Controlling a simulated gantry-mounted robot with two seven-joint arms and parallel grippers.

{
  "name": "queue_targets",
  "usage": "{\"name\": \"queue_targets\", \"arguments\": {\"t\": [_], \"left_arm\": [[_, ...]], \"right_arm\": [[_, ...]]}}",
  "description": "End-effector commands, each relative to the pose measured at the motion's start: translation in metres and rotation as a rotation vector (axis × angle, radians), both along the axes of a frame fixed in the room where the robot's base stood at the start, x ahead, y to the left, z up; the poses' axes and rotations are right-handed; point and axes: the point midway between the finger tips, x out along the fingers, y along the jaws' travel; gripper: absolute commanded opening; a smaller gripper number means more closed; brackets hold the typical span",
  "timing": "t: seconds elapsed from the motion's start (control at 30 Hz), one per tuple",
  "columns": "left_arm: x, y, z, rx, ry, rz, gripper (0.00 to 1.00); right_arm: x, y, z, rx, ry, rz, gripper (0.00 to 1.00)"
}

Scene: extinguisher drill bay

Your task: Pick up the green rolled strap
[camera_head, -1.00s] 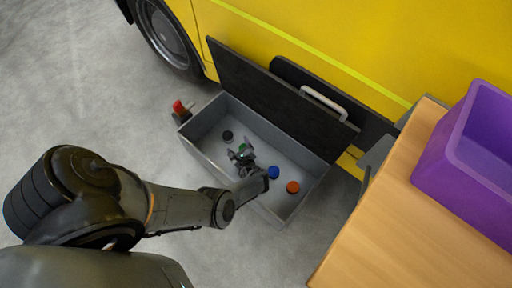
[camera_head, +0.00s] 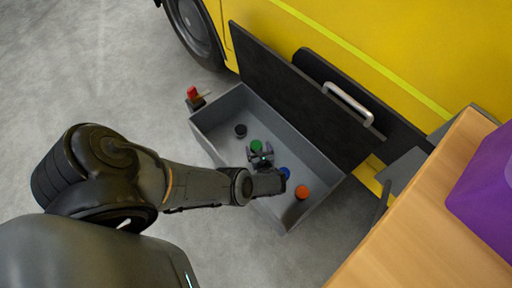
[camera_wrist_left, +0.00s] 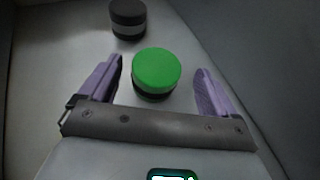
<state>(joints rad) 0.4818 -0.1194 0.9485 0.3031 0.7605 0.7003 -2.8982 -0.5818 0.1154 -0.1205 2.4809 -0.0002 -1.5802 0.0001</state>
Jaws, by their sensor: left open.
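The green rolled strap (camera_head: 256,146) lies in the grey open drawer (camera_head: 228,165) of the yellow vehicle. My left gripper (camera_head: 259,150) is inside the drawer area, right by the green strap. In the left wrist view its purple fingers (camera_wrist_left: 160,78) are open, one on each side of the green strap, with a gap on both sides. My right gripper is not in view.
A black roll (camera_head: 240,130) lies left of the green one and also shows in the left wrist view (camera_wrist_left: 127,18). A blue roll (camera_head: 285,173) and an orange roll (camera_head: 302,192) lie to the right. The drawer's walls surround them. A wooden table (camera_head: 420,235) with a purple bin (camera_head: 487,190) stands at right.

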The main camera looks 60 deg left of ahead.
Motion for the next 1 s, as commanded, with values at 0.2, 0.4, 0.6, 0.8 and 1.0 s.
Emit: {"name": "queue_targets", "arguments": {"t": [0.2,0.4,0.6,0.8,1.0], "left_arm": [[0.001,0.025,-0.017,0.002,-0.002,0.003,0.91],[0.005,0.041,-0.023,0.001,-0.001,0.001,0.91],[0.006,0.042,-0.022,0.000,-0.001,0.000,0.91],[0.006,0.042,-0.022,0.000,-0.001,0.000,0.74],[0.006,0.043,-0.022,0.001,-0.001,0.000,0.43]], "right_arm": [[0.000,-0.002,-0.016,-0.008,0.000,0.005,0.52],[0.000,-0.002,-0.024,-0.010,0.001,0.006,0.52],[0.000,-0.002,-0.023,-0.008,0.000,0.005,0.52],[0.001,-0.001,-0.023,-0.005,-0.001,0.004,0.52],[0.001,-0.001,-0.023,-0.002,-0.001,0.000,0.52]]}}
